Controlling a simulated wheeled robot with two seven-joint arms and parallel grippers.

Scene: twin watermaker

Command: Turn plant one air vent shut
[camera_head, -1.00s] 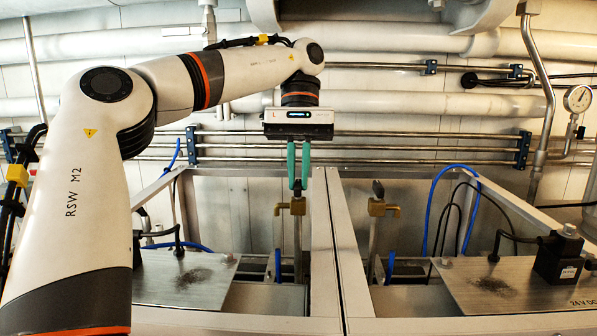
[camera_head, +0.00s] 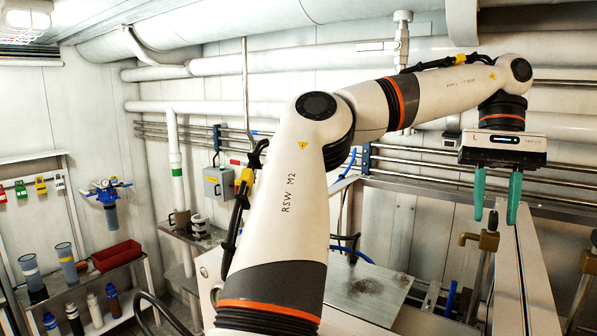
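A brass air vent valve (camera_head: 488,240) with a dark handle (camera_head: 493,220) stands on a pipe inside the left frame at the right of the view. My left gripper (camera_head: 496,208) points down above this valve. Its two green fingers are apart, with a clear gap between them, and the dark handle shows at the level of their tips. I cannot tell whether a finger touches it. A second vent valve is partly cut off at the right edge. My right gripper is not in view.
The metal frame's rail (camera_head: 520,280) runs close beside the valve. A steel plate (camera_head: 365,292) lies left of it. Pipes line the back wall. A shelf with a red tray (camera_head: 117,255) and a grey box (camera_head: 219,185) are at the left.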

